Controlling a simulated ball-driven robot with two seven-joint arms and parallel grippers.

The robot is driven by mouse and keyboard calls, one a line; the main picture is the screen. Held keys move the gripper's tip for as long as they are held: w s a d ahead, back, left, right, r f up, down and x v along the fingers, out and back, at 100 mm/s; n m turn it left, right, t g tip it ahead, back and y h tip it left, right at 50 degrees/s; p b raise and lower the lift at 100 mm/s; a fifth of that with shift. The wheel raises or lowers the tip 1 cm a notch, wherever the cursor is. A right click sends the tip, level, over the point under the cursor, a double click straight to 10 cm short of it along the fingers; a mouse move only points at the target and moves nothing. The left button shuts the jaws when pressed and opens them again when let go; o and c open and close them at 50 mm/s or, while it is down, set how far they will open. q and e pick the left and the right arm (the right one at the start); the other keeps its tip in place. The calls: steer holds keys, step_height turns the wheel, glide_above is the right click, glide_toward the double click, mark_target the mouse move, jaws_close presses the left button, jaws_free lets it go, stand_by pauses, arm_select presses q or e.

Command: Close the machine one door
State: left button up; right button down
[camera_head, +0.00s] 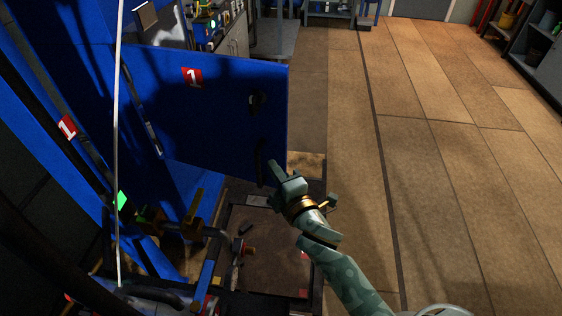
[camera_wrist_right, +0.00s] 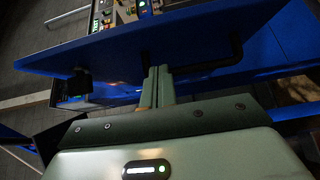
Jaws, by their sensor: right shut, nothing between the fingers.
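The machine one door (camera_head: 210,115) is a blue panel with a red "1" label, standing open and swung out to the right from the blue machine frame (camera_head: 35,95). It has a dark round fitting and a dark handle (camera_head: 261,160) near its free edge. My right gripper (camera_head: 273,168) is at the lower free corner of the door, by the handle. In the right wrist view the door (camera_wrist_right: 190,45) spans the picture, and the shut, empty fingers (camera_wrist_right: 158,75) point at its edge beside the dark handle (camera_wrist_right: 235,50). I cannot tell if they touch it. My left gripper is not in view.
Below the door is a dark platform (camera_head: 270,255) with metal parts and a yellow fixture (camera_head: 193,205) near the machine. A thin pale pole (camera_head: 117,150) stands at left. Wooden floor (camera_head: 450,150) to the right is clear. A shelf (camera_head: 540,50) stands far right.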

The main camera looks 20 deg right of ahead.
mark_target(274, 149)
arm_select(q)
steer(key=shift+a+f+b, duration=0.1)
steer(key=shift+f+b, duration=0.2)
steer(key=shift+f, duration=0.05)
arm_select(e)
steer(key=shift+w+d, duration=1.1)
steer(key=shift+w, duration=0.3)
